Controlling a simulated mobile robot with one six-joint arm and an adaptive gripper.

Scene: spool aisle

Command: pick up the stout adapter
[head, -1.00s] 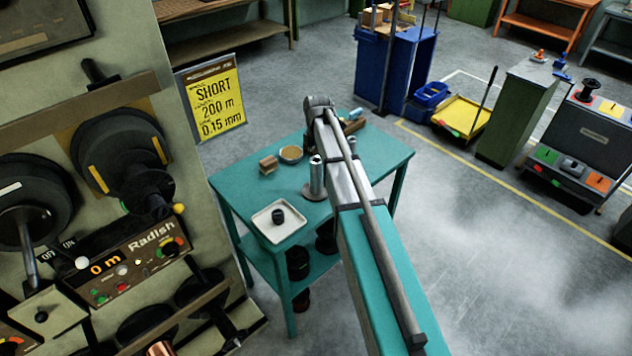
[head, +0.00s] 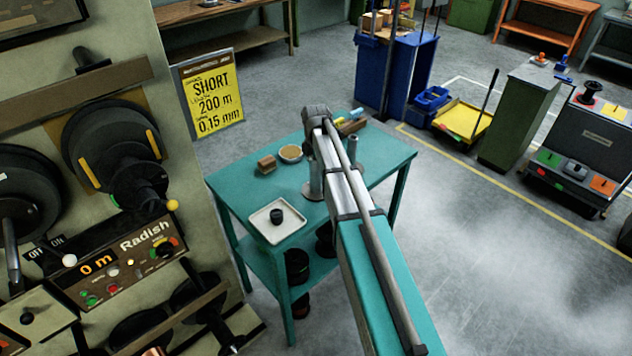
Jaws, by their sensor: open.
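A small, short black cylindrical piece (head: 277,216), which looks like the stout adapter, sits in a shallow white tray (head: 262,232). The tray is at the near left of the teal table (head: 232,188). A grey metal post (head: 313,182) on a round base stands on the table to the right of the tray, partly hidden by my arm. My arm reaches out over the right part of the table. My gripper does not show; it is hidden beyond the arm.
A brown block (head: 266,164) and a round dish (head: 290,153) lie at the table's back. Dark spools (head: 297,265) stand on its lower shelf. The radish machine panel (head: 118,265) closes off the left. A blue cart (head: 395,70) stands behind.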

